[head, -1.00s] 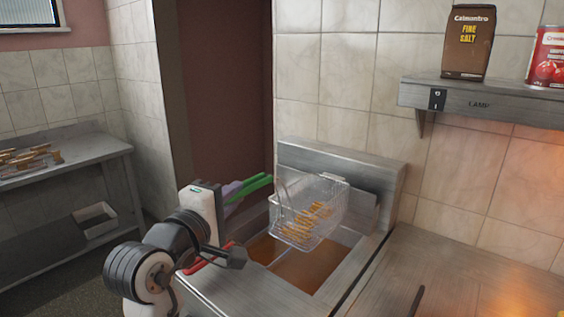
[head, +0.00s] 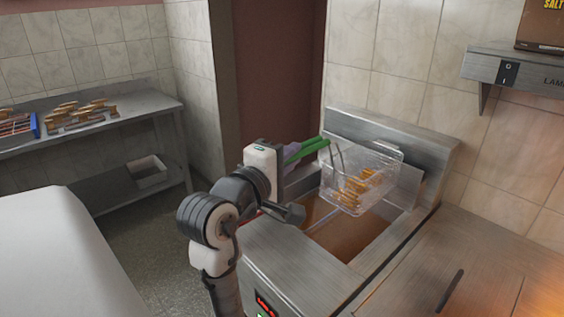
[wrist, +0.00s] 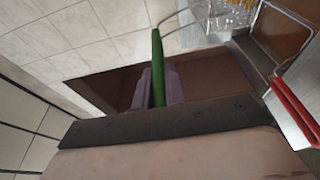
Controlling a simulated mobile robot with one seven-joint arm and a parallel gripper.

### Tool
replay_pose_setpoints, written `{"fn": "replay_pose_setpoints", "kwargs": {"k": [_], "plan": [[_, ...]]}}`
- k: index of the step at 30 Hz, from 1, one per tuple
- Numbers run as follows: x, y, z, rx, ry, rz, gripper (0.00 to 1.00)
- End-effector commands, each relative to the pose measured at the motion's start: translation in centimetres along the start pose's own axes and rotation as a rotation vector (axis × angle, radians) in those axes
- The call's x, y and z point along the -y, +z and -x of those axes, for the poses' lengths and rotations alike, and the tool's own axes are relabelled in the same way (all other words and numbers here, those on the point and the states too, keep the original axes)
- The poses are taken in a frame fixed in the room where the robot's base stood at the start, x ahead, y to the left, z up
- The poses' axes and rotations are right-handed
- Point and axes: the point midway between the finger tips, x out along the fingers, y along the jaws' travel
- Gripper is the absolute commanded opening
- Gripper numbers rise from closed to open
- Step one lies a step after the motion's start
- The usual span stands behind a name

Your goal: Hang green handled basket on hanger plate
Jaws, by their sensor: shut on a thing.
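The wire basket (head: 372,194) has a green handle (head: 307,149) and holds several golden fried pieces. It hangs tilted in the air over the back part of the fryer's oil well. My gripper (head: 291,156) is shut on the green handle, left of the basket. In the wrist view, the green handle (wrist: 158,68) lies between the purple fingers (wrist: 172,88). A metal plate (head: 408,182) at the fryer's back, just right of the basket, looks like the hanger plate. The basket partly hides it, and I cannot tell whether they touch.
A red handle (wrist: 294,108) lies by the fryer's well, close to my gripper. The fryer's steel back panel (head: 350,125) rises behind the basket. A steel counter (head: 465,265) is at right, below a wall shelf (head: 520,75). A side table (head: 150,106) is at left.

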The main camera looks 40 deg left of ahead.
Motion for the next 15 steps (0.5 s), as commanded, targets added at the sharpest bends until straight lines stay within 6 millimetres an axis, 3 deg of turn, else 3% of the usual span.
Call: {"fn": "replay_pose_setpoints", "kwargs": {"k": [4,15], "plan": [[0.1,0.3,-0.9,0.001,0.004,0.001,0.00],[2.5,0.3,-0.9,0.000,0.004,0.000,0.00]]}}
